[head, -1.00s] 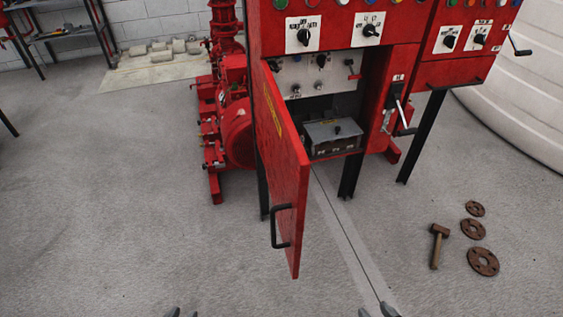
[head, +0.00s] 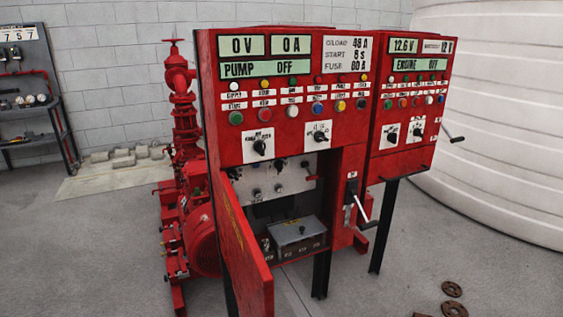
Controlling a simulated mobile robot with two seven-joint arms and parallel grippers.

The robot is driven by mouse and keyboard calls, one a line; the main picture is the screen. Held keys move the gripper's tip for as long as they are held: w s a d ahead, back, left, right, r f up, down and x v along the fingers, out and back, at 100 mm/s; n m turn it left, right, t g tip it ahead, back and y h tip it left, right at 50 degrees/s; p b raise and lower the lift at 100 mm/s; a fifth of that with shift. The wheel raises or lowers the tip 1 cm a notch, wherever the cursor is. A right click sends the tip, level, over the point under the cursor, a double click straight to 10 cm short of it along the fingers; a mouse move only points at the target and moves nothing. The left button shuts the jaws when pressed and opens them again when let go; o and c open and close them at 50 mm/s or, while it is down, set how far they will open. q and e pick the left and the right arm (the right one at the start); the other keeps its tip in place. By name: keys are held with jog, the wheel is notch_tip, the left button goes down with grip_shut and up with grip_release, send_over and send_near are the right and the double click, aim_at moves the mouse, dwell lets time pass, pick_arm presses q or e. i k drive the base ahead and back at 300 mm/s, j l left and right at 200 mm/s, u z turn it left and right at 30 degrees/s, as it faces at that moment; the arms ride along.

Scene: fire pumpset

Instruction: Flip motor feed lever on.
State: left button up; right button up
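The red pump control cabinet (head: 295,150) stands in the middle of the head view. Its display (head: 265,69) reads 0 V, 0 A and PUMP OFF. A lever with a pale handle (head: 361,209) is on the cabinet's front, right of the open compartment, and slants down to the right. A small red-handled lever (head: 311,178) is on the panel inside the compartment. The labels are too small to show which is the motor feed lever. The cabinet door (head: 243,245) hangs open to the left. Neither of my grippers is in view.
A grey box (head: 298,232) sits low in the compartment. The engine panel (head: 408,110), reading ENGINE OFF, adjoins on the right, with a crank handle at its side. A red pump (head: 185,130) stands behind left. Rusty flanges (head: 453,289) lie on the floor at lower right.

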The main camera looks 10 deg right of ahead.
aim_at(310, 174)
jog(key=i+l, duration=0.1)
jog(key=l, duration=0.3)
jog(key=i+l+z, duration=0.15)
jog(key=l, duration=0.65)
jog(key=i+l+z, duration=0.3)
jog(key=i+l, duration=0.3)
jog(key=i+z, duration=0.1)
jog(key=i, duration=0.4)
